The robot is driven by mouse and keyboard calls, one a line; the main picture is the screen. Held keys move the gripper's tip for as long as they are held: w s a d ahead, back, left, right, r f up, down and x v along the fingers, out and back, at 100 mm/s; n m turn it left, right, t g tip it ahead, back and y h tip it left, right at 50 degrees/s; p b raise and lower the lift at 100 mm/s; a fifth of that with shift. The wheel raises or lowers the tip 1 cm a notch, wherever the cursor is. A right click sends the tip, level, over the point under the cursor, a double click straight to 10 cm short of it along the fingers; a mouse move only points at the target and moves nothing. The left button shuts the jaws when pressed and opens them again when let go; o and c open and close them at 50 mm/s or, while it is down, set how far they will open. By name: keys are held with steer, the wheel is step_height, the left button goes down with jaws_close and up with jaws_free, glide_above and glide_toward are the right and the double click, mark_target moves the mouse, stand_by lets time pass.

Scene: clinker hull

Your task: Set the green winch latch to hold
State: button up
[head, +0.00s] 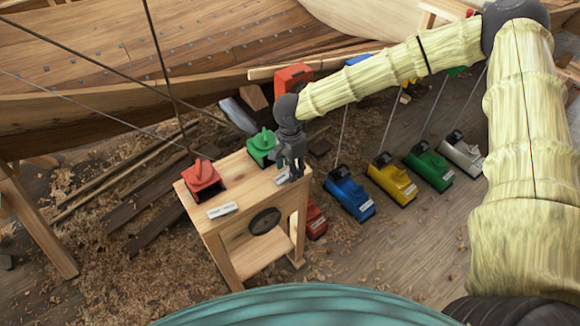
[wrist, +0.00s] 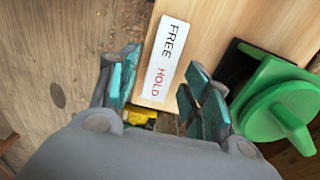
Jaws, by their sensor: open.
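A green winch latch (head: 262,147) sits on top of a wooden stand (head: 240,180). In the wrist view its round green disc (wrist: 285,115) is at the right, with a raised pointed handle angled to the lower right. A white label (wrist: 165,58) beside it reads FREE in black and HOLD in red. My gripper (head: 292,170) points down at the stand's right edge, beside the green latch and apart from it. In the wrist view my gripper (wrist: 160,65) is open, its teal-padded fingers either side of the label, with nothing held.
A red winch (head: 203,180) stands on the stand's left, with its own label (head: 222,210). Blue (head: 350,198), yellow (head: 391,180), green (head: 428,167) and white (head: 461,153) winches stand on the floor to the right. The boat hull (head: 150,55) lies behind.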

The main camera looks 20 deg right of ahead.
steer(key=shift+f, duration=0.25)
steer(key=c, duration=1)
stand_by(0.7)
steer(key=o, duration=1)
steer(key=shift+r, duration=0.1)
step_height(320, 180, up, 12)
